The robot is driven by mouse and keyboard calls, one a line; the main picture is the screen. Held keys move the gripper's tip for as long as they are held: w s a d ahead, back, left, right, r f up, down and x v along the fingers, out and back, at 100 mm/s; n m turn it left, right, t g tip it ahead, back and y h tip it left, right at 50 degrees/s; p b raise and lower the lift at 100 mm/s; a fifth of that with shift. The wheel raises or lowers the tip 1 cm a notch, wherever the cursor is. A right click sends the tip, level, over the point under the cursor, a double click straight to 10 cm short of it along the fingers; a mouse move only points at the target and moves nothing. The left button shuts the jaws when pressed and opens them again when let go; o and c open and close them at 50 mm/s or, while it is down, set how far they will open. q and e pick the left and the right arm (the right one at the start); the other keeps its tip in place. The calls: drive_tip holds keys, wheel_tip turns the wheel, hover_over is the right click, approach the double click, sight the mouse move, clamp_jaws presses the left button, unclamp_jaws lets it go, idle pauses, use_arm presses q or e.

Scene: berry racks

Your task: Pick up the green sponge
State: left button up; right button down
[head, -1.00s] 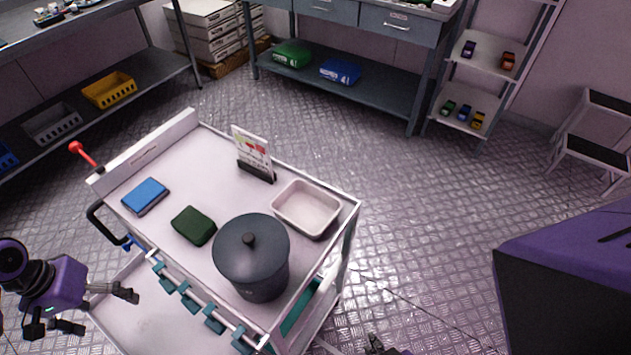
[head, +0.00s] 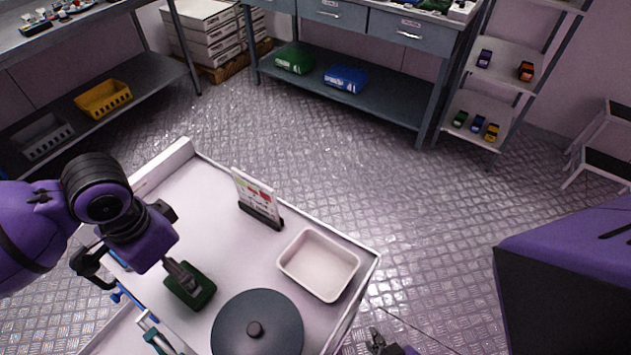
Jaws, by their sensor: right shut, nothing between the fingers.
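My right gripper (head: 376,340) shows at the bottom edge, off the cart over the floor. It is shut and empty.
A white tray (head: 318,264) and an upright sign card (head: 257,198) stand on the cart (head: 213,220). My left arm covers the cart's left end. Beyond the cart is open metal floor.

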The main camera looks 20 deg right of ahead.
use_arm(q)
drive_tip(key=f, duration=0.2)
drive_tip(key=shift+s+a+f, duration=0.1)
drive_tip(key=shift+s+f, duration=0.2)
drive_tip(key=shift+s, duration=0.05)
wheel_tip(320, 180, down, 5)
drive_tip(key=shift+r, duration=0.15)
use_arm(e)
drive_tip(key=shift+s+d+f, duration=0.1)
drive_tip(key=shift+s+f, duration=0.25)
drive_tip(key=shift+s, duration=0.25)
use_arm(q)
drive_tip(key=shift+c, duration=0.4)
drive_tip(key=c, duration=0.8)
drive_tip(key=shift+r, duration=0.1)
